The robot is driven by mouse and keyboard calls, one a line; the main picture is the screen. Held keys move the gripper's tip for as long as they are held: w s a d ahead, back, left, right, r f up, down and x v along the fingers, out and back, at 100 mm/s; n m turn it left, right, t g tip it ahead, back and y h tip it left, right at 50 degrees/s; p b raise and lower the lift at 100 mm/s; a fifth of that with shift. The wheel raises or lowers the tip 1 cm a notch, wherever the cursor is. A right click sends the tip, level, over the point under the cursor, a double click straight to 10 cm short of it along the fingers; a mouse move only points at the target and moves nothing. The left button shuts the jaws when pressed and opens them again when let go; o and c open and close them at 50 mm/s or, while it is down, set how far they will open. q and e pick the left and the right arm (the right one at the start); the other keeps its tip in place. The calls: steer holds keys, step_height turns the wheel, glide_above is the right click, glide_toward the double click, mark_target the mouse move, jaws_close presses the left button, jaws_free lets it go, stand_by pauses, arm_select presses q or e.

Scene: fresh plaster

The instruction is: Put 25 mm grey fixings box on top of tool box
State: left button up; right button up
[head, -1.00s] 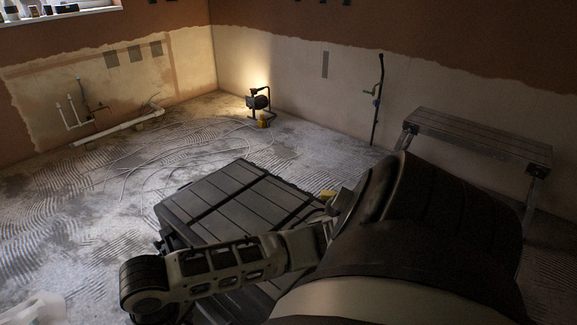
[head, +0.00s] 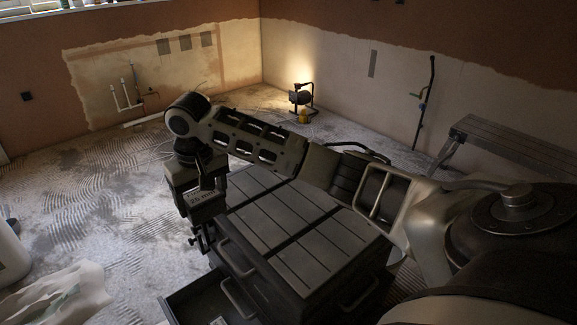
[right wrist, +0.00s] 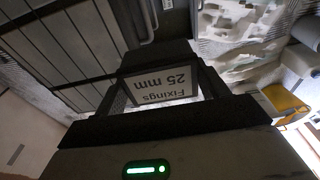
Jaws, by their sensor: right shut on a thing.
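The tool box (head: 318,237) is a large dark chest with a slatted lid, standing on the floor in the middle of the head view; the visible part of its lid is bare. My right gripper (head: 207,212) hangs beside its left side. In the right wrist view it (right wrist: 158,72) is shut on the grey fixings box (right wrist: 158,86), whose white label reads "Fixings 25 mm" upside down. The tool box lid also shows in that view (right wrist: 60,45), to the left of the held box. My right arm hides the lid's back part. My left gripper is out of view.
A drawer (head: 190,300) stands open at the tool box's lower left. A crumpled pale bag (head: 62,296) and a white bucket (head: 10,258) are at left. A lit work lamp (head: 300,97) stands by the far corner, a bench (head: 515,143) at right. Floor at left is mostly clear.

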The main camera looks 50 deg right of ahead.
steer(key=shift+w+d+r, duration=0.2)
steer(key=shift+d+r, duration=0.05)
steer(key=shift+d, duration=0.05)
steer(key=d+f, duration=0.2)
steer(key=d, duration=0.2)
steer(key=s+d+f, duration=0.1)
steer(key=d+f, duration=0.2)
steer(key=d, duration=0.1)
steer(key=d+f, duration=0.3)
steer(key=d, duration=0.1)
steer(key=shift+s+d+f+b, duration=0.1)
steer(key=shift+s+f+b, duration=0.05)
steer(key=shift+s+b, duration=0.2)
steer(key=shift+s+d+f, duration=0.1)
steer(key=shift+d+f, duration=0.25)
steer(key=shift+f, duration=0.05)
steer(key=shift+d+f, duration=0.15)
steer(key=shift+f, duration=0.8)
steer(key=shift+d+f, duration=0.1)
steer(key=shift+f, duration=0.8)
steer(key=shift+f, duration=0.1)
steer(key=o, duration=1.1)
steer(key=shift+s, duration=0.1)
steer(key=shift+o, duration=0.2)
step_height(320, 180, up, 12)
steer(key=s+p, duration=0.1)
steer(key=shift+s, duration=0.2)
